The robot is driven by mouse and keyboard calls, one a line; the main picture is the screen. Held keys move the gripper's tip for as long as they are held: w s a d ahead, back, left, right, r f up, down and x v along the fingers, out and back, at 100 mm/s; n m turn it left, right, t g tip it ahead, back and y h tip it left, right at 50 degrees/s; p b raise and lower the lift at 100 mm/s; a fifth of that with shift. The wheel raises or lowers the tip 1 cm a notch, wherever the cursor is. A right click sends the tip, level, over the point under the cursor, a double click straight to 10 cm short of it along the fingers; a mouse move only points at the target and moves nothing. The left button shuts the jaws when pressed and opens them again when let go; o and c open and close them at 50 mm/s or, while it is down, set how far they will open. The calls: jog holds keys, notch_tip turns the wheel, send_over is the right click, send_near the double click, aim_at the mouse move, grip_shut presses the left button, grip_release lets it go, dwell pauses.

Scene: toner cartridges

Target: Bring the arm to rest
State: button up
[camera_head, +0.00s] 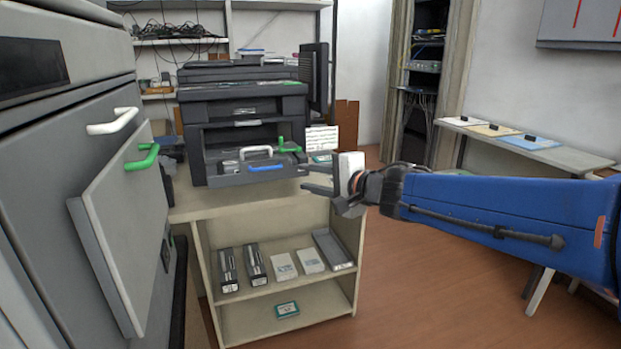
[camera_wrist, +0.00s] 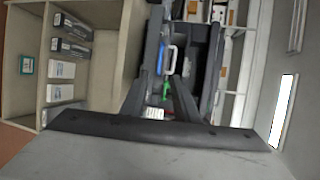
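My gripper (camera_head: 304,178) is at the end of my blue arm, which reaches in from the right. Its two fingers point left, in front of the printer and above the cabinet's open shelves. The fingers are apart with nothing visible between them; the wrist view also shows dark fingers (camera_wrist: 163,88) spread apart. The black printer (camera_head: 242,111) stands on the cabinet behind the gripper, its front open. A tray with a white handle (camera_head: 256,152), a blue handle (camera_head: 265,168) and a green handle (camera_head: 290,148) shows at its front.
The shelf cabinet (camera_head: 208,276) holds dark cartridges (camera_head: 228,270) and white boxes (camera_head: 283,266); a small teal box (camera_head: 287,309) lies lower. At left, a grey machine has an open panel (camera_head: 122,230) with a green handle. A side table (camera_head: 566,155) stands right. Floor between is clear.

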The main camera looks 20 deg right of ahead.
jog(key=s+d+f+n+g+h, duration=0.1)
jog(key=s+d+f+n+h, duration=0.1)
jog(key=s+d+f+h, duration=0.25)
jog(key=s+d+f+n+g+h, duration=0.1)
jog(key=s+d+n+h, duration=0.15)
jog(key=d+h, duration=0.4)
jog(key=s+a+f+n+g+y, duration=0.2)
jog(key=s+f+n+g, duration=0.2)
jog(key=s, duration=0.5)
jog(key=s+a+f+n+g+y, duration=0.2)
jog(key=s+a+f+n+g, duration=0.1)
jog(key=s+f+n, duration=0.3)
jog(key=s+f, duration=0.2)
jog(key=s, duration=0.1)
jog(key=shift+s+f+g+y, duration=0.15)
jog(key=shift+s+g+y, duration=0.05)
jog(key=shift+g+y, duration=0.2)
